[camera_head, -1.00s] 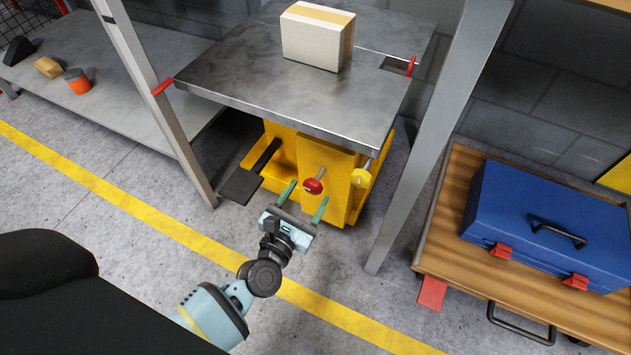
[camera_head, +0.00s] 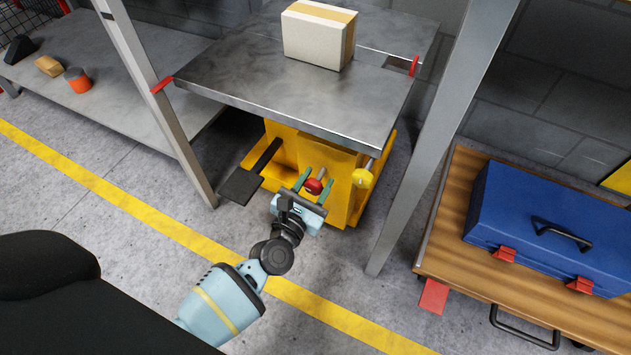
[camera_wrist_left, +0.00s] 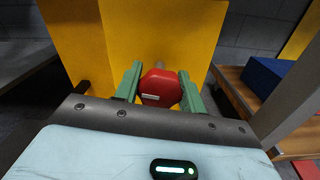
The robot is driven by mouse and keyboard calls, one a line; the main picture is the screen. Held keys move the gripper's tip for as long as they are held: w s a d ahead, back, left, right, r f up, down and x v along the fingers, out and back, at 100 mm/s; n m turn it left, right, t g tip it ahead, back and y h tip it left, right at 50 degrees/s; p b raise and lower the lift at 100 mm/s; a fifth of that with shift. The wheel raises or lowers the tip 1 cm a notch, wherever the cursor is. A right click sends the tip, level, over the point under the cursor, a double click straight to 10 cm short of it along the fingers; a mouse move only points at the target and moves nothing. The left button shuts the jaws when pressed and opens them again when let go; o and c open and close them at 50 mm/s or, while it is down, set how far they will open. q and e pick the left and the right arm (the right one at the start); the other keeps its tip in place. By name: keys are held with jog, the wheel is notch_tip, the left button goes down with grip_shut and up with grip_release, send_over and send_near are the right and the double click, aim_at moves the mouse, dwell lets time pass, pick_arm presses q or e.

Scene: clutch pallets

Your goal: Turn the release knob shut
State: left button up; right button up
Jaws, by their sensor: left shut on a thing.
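A red knob (camera_head: 313,187) sits on a short stem at the front of the yellow lift base (camera_head: 345,208), under the metal table top. My left gripper (camera_head: 319,178) is at the knob, one green finger on each side, shut on it. In the left wrist view the red knob (camera_wrist_left: 160,88) fills the space between the fingers, with a pale mark on its face; its stem behind is mostly hidden. My right gripper is not in view.
The metal table top (camera_head: 290,95) overhangs the knobs and carries a cardboard box (camera_head: 315,36). A black pedal (camera_head: 240,186) sticks out to the left. Grey posts (camera_head: 425,150) flank the lift. A blue toolbox (camera_head: 545,225) rests on a wooden cart at right.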

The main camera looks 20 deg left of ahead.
pick_arm(q)
jog(key=shift+c, duration=0.4)
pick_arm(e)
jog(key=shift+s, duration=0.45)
pick_arm(q)
jog(key=shift+m, duration=0.4)
jog(key=m+p, duration=0.1)
jog(key=m, duration=0.3)
jog(key=shift+m, duration=0.3)
jog(key=m, duration=0.2)
jog(key=shift+m, duration=0.4)
jog(key=m+p, duration=0.1)
jog(key=m, duration=0.1)
jog(key=shift+m, duration=0.4)
jog(key=shift+m+p, duration=0.35)
jog(key=shift+m, duration=0.85)
jog(key=shift+f+m, duration=0.1)
jog(key=shift+m, duration=1)
jog(key=shift+m+p, duration=0.3)
jog(key=shift+p, duration=0.05)
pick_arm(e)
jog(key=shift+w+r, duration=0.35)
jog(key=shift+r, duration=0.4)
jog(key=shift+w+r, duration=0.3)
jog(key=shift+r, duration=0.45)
